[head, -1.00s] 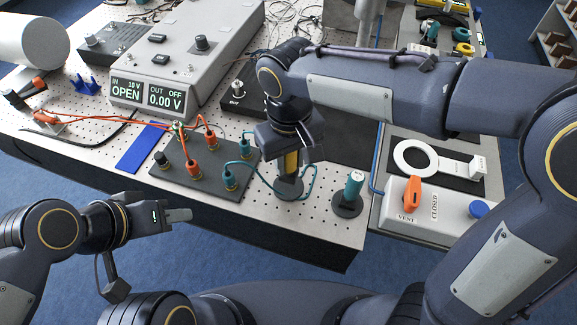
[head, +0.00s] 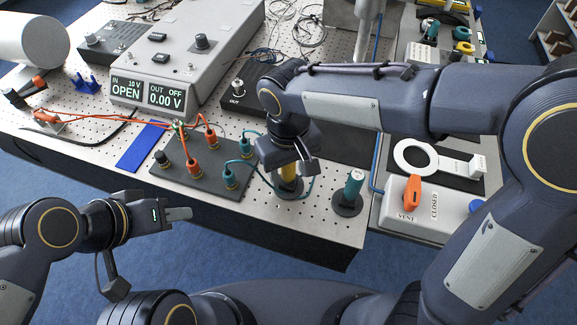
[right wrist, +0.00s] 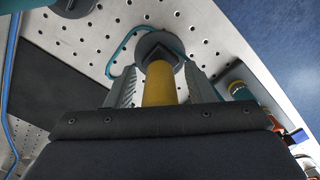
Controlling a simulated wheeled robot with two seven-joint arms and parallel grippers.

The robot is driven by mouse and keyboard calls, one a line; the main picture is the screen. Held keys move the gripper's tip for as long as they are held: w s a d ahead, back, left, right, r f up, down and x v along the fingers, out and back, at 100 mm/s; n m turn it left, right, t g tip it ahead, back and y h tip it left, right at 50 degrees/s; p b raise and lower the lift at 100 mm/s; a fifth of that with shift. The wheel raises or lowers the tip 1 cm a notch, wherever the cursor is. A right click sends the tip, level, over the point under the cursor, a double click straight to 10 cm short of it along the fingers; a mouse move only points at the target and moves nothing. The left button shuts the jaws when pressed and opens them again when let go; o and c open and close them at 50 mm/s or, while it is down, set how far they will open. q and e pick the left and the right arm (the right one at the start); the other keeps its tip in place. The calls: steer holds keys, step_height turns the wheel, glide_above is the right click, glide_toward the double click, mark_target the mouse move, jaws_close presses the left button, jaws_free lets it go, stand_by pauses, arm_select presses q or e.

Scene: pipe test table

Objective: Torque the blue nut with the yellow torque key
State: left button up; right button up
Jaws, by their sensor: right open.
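The yellow torque key (head: 289,174) stands upright in a dark round base (head: 294,191) near the table's front edge. In the right wrist view the yellow shaft (right wrist: 160,84) rises between my fingers, with the dark base (right wrist: 157,44) beyond it. My right gripper (head: 290,168) is open, pointing down around the key from above, with gaps beside the shaft. My left gripper (head: 180,214) hangs in front of the table, away from the key; its finger opening is not clear. A blue round piece (head: 475,206) shows on the white box at right; I cannot tell whether it is the blue nut.
A teal-handled tool (head: 353,184) stands in another base just right of the key. A teal cable (head: 262,176) runs close to the key from a dark socket panel (head: 205,182). The white box (head: 400,218) carries an orange valve handle (head: 412,194). A grey power unit (head: 185,60) stands behind.

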step_height(320, 180, up, 8)
steer(key=shift+d+f, duration=0.1)
steer(key=shift+d, duration=0.05)
steer(key=shift+s, duration=0.1)
